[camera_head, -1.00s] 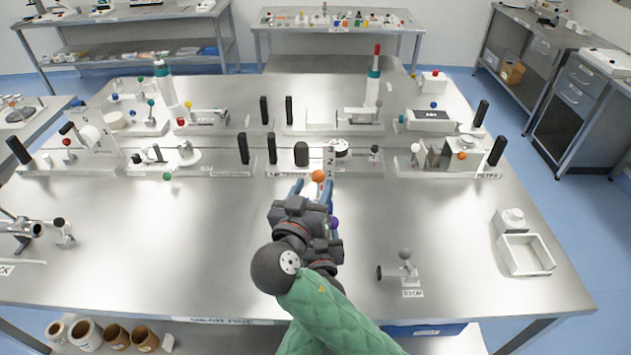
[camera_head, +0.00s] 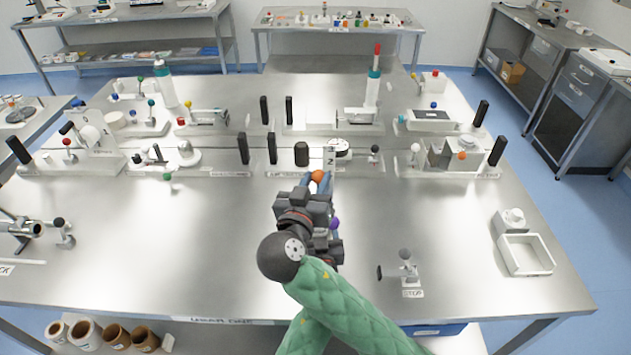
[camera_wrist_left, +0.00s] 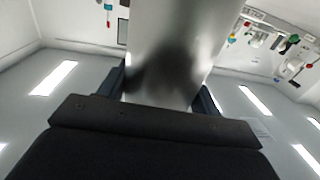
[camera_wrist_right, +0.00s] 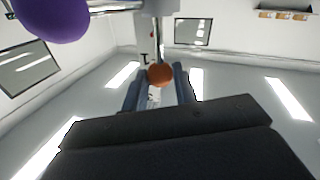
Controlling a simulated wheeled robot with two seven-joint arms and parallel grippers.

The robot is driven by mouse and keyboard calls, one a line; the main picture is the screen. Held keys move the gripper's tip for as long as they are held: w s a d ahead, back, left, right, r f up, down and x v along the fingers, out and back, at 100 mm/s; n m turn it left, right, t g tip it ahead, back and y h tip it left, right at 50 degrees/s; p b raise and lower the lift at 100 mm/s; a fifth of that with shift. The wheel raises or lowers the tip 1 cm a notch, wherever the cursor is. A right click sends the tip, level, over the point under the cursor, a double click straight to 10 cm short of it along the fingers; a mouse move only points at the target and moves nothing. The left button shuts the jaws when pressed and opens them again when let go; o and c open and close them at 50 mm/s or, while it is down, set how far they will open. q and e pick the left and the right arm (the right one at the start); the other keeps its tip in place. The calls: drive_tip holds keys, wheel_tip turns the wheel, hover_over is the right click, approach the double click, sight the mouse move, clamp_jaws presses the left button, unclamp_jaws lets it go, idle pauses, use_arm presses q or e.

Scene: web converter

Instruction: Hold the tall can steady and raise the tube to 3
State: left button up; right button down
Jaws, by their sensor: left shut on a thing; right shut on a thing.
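The orange ball knob (camera_head: 318,176) is between the fingers of my right gripper (camera_head: 317,181), which is shut on it. The knob also shows between the blue fingers in the right wrist view (camera_wrist_right: 160,75). In the left wrist view, my left gripper (camera_wrist_left: 160,92) is shut around a big silvery cylinder (camera_wrist_left: 175,45), which looks like the tall can. In the head view the left gripper and this cylinder cannot be made out clearly behind my right arm. The tube is not clearly distinguishable.
A purple ball (camera_head: 334,223) is close beside my right wrist. A black cylinder (camera_head: 301,154) and dark upright plates (camera_head: 272,148) stand left of the scale. The stop stand (camera_head: 405,268) and a white open tray (camera_head: 526,254) are to the right.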

use_arm(q)
drive_tip(key=shift+f, duration=0.35)
use_arm(e)
wheel_tip(320, 180, up, 11)
drive_tip(key=shift+f, duration=0.2)
drive_tip(key=c, duration=1.1)
unclamp_jaws()
drive_tip(key=shift+s+f, duration=0.1)
drive_tip(key=shift+s, duration=0.05)
use_arm(q)
drive_tip(key=shift+r, duration=0.1)
use_arm(e)
drive_tip(key=v, duration=0.8)
